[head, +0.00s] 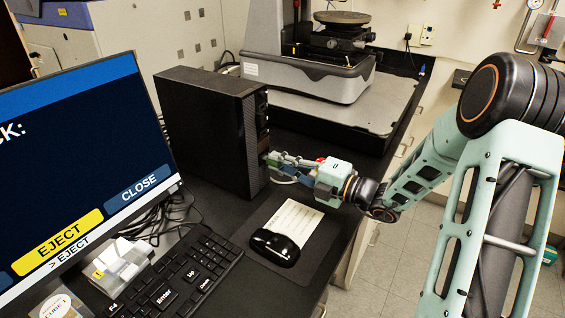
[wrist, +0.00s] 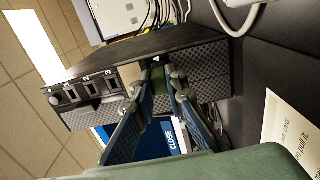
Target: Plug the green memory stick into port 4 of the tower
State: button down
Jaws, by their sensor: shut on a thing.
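The black tower (head: 205,125) stands upright on the dark bench, its front facing right toward my arm. In the wrist view its front panel (wrist: 205,68) shows a row of ports labelled 1, 2 and 3, with the label 4 (wrist: 156,59) just beyond my fingertips. My gripper (head: 272,160) is at the lower part of the tower's front. In the wrist view my gripper (wrist: 155,88) is shut on the green memory stick (wrist: 153,80). The stick's far end is at the panel by label 4. Port 4 is hidden, and I cannot tell how deep the stick sits.
A monitor (head: 80,150) with EJECT and CLOSE buttons stands at left, above a keyboard (head: 185,275). A black mouse (head: 275,248) and a printed card (head: 297,222) lie on a mat below my gripper. The profiler (head: 310,70) stands behind.

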jog(key=shift+w+a, duration=0.25)
jog(key=shift+a, duration=0.1)
jog(key=c, duration=1.9)
grip_release()
jog(key=shift+s+d, duration=0.1)
jog(key=shift+c, duration=0.3)
jog(key=shift+s+d+r+p, duration=0.15)
jog(key=shift+s+d+p, duration=0.15)
jog(key=shift+d+p, duration=0.3)
jog(key=p+v, duration=0.2)
jog(key=v, duration=0.3)
jog(key=shift+a, duration=0.1)
jog(key=shift+s+d, duration=0.25)
